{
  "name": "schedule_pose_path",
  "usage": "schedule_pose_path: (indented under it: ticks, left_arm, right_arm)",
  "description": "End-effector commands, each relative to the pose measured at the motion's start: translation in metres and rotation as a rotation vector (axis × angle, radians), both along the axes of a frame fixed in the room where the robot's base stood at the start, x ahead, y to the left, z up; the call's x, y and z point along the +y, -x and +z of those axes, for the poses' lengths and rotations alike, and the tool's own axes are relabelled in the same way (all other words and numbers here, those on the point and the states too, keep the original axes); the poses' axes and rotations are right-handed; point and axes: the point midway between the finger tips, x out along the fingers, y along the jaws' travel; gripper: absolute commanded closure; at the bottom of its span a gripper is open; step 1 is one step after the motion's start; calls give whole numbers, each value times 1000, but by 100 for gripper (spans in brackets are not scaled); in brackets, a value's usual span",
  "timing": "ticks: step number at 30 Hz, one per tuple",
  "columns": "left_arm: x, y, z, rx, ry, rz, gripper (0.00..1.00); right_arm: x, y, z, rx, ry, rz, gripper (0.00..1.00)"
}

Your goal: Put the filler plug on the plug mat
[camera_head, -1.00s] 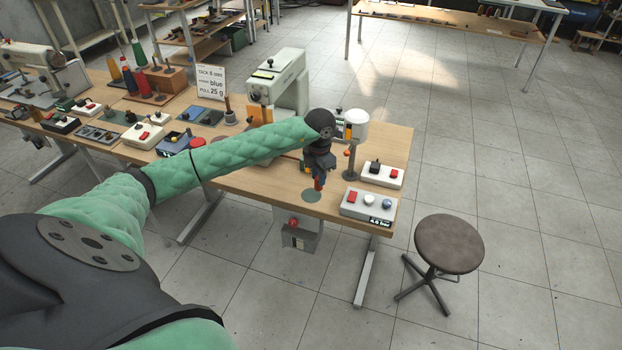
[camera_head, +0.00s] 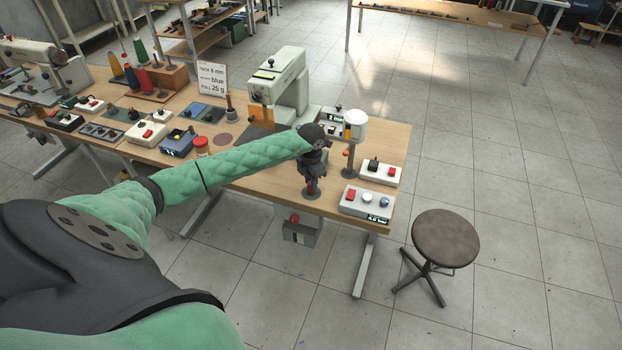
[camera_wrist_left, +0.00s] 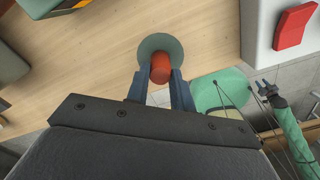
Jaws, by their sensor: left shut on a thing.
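The filler plug (camera_wrist_left: 160,68) is a small red-orange cylinder. My left gripper (camera_wrist_left: 159,88) is shut on it, with one finger on each side. The plug mat (camera_wrist_left: 155,45) is a round grey-green disc on the wooden table. In the left wrist view the plug overlaps the near part of the mat. In the head view my left gripper (camera_head: 311,186) points down over the mat (camera_head: 312,196), with a bit of red between the fingers. I cannot tell whether the plug touches the mat.
A white control box (camera_head: 367,203) with buttons and a display sits right of the mat. A post (camera_head: 348,160) stands behind it, beside another switch box (camera_head: 381,173). A sewing machine (camera_head: 280,85) stands further back. The table's front edge is close to the mat.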

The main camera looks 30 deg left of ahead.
Motion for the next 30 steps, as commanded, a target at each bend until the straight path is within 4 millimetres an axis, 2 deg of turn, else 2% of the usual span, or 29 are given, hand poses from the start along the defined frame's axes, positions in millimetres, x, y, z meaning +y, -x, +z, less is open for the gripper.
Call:
schedule_pose_path:
  ticks: [12,13,15,16,28,30]
  left_arm:
    - [0,0,-2,0,0,0,99]
    - [0,0,-2,0,0,0,71]
    - [0,0,-2,0,0,0,57]
    - [0,0,-2,0,0,0,55]
    - [0,0,2,0,0,0,55]
    - [0,-1,4,-2,0,-1,55]
  right_arm:
    - [1,-7,1,-5,0,-1,64]
    - [1,-8,2,-6,0,-1,64]
    - [1,-9,2,-8,-1,-1,64]
    - [1,-9,2,-8,-1,-1,64]
    - [-1,-5,4,-6,1,0,64]
    - [-2,0,-5,2,2,0,64]
